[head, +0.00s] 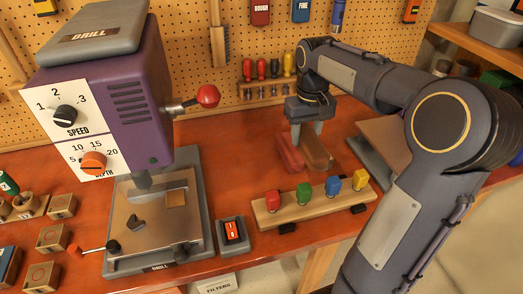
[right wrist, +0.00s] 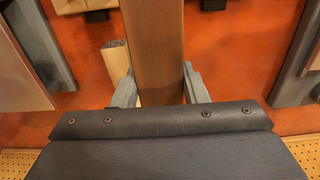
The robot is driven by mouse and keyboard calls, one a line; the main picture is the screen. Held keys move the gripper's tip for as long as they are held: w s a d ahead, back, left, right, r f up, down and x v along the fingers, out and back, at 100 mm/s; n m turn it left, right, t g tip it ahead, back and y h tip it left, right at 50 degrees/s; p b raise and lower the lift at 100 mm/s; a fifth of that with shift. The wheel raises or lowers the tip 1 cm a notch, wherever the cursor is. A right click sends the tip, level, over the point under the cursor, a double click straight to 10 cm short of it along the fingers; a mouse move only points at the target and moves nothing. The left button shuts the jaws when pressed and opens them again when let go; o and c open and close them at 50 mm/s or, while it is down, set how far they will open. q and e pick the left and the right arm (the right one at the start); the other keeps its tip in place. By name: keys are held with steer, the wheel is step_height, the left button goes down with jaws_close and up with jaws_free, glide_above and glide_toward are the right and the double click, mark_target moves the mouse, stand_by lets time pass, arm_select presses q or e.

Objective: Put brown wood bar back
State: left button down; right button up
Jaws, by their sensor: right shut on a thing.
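My right gripper (head: 307,138) points down over the bench and is shut on a brown wood bar (head: 317,152). In the right wrist view the brown bar (right wrist: 155,55) runs lengthwise between the two fingers (right wrist: 158,88). In the head view a red bar (head: 289,154) lies close to the left of the brown bar. Whether the brown bar touches the bench is unclear. A pale wood piece (right wrist: 118,65) shows beside the bar in the right wrist view. My left gripper is not in view.
A wooden rack with coloured blocks (head: 315,207) stands in front of the bars. A drill press (head: 110,90) with a red-knobbed lever stands at left. A grey-based board (head: 385,147) lies at right. The pegboard with screwdrivers (head: 268,70) is behind. Bare bench shows left of the bars.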

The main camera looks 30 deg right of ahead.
steer(key=w+a+f+p, duration=0.1)
steer(key=w+a+f, duration=0.2)
steer(key=w, duration=0.3)
steer(key=p, duration=0.1)
glide_above(265, 160)
steer(key=f, duration=0.5)
steer(key=shift+s+d+f, duration=0.1)
steer(key=shift+s+d, duration=0.15)
steer(key=f, duration=0.3)
steer(key=shift+w+a, duration=0.15)
steer(key=shift+w, duration=0.15)
steer(key=shift+f, duration=0.55)
steer(key=shift+f, duration=0.2)
steer(key=o, duration=1.2)
steer(key=shift+r, duration=0.1)
steer(key=shift+c, duration=0.2)
